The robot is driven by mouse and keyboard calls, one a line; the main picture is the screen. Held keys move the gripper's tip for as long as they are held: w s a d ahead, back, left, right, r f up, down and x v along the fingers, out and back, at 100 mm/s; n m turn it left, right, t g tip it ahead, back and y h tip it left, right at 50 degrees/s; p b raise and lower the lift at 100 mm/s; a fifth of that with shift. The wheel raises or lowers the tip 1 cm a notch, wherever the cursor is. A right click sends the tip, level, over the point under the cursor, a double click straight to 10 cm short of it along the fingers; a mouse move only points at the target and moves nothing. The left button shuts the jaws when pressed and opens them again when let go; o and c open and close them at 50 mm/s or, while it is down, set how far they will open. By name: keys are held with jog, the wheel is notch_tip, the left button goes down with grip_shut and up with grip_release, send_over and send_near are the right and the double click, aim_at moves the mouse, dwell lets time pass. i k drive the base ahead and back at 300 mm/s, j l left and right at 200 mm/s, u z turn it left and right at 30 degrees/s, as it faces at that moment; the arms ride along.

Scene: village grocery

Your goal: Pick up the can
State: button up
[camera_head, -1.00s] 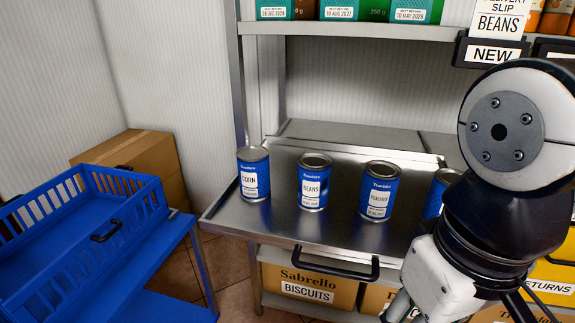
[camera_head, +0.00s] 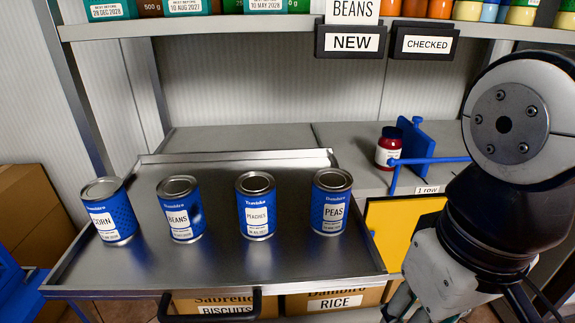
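Several blue cans stand upright, spaced apart in a row, on a metal tray (camera_head: 300,262). From left to right they are the corn can (camera_head: 112,212), the beans can (camera_head: 182,210), the peaches can (camera_head: 256,206) and the peas can (camera_head: 331,203). My arm fills the right side of the view. Only a small part of my gripper (camera_head: 400,303) shows at the bottom edge, right of and in front of the tray, apart from the cans. Its fingertips are hidden or cut off, so I cannot tell whether it is open.
A slip reading BEANS (camera_head: 353,11) hangs above a NEW sign (camera_head: 351,42), beside a CHECKED sign (camera_head: 425,44). A red jar (camera_head: 388,149) stands by a blue divider (camera_head: 416,145) at right. A black handle (camera_head: 209,307) juts from the tray front. Boxes sit below.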

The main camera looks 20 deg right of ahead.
aim_at(178, 196)
jog(key=i+l+u, duration=0.1)
jog(key=i+l, duration=0.15)
jog(key=k, duration=0.6)
jog(key=j+z, duration=0.25)
jog(key=z, duration=0.25)
jog(key=j+z, duration=0.2)
jog(key=z, duration=0.25)
jog(key=j+z, duration=0.25)
jog(key=z, duration=0.25)
jog(key=k+j+z, duration=0.15)
jog(key=k+j, duration=0.25)
jog(key=j, duration=0.25)
jog(key=k+j+z, duration=0.2)
jog(key=k+j, duration=0.2)
jog(key=j, duration=0.15)
